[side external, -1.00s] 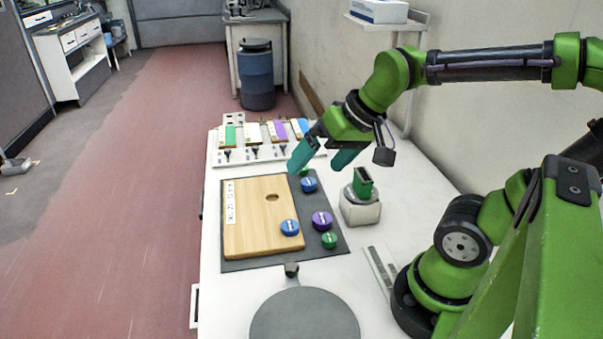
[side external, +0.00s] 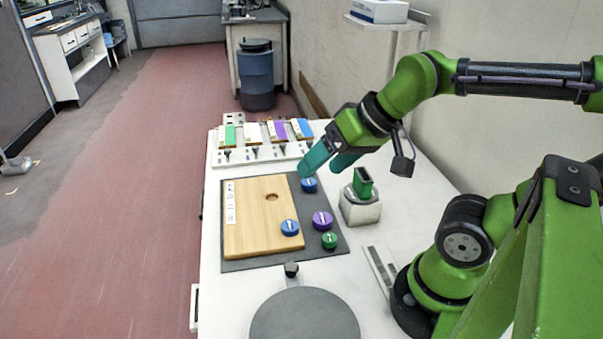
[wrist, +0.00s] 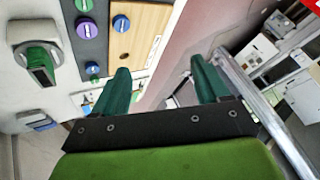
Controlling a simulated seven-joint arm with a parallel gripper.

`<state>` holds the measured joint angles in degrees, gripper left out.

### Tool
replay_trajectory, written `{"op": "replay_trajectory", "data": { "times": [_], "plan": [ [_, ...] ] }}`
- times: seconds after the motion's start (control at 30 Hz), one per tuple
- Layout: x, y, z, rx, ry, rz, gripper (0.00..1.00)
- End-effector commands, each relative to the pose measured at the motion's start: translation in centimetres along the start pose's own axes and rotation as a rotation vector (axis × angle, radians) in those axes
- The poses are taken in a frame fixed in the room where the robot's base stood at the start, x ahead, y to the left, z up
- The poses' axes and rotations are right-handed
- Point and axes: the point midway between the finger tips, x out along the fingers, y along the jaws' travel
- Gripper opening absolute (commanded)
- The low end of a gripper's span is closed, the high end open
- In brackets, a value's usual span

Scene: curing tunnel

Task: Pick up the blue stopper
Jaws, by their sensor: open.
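One blue stopper (side external: 309,185) lies on the dark mat at its far right, and it also shows in the wrist view (wrist: 93,68). A second blue stopper (side external: 290,228) sits on the wooden board (side external: 255,203); the wrist view shows it too (wrist: 121,23). My gripper (side external: 319,170) is open and empty, its teal fingers pointing down-left close to the far blue stopper. In the side view one fingertip appears just above that stopper; I cannot tell the exact gap. In the wrist view no stopper lies between the fingers (wrist: 160,70).
Purple (side external: 322,220) and green (side external: 329,240) stoppers lie on the mat (side external: 333,253) right of the board. A grey-white device with a green block (side external: 361,206) stands further right. A rack with coloured plates (side external: 262,152) is behind. A grey disc (side external: 304,318) is in front.

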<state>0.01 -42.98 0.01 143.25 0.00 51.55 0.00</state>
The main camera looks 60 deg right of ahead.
Motion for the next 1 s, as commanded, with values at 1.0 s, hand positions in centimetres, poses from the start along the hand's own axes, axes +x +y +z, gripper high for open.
{"op": "replay_trajectory", "data": {
  "times": [1.0],
  "plan": [
    [10.1, 16.4, -12.3, 2.275, 0.218, 0.482, 0.75]
  ]
}}
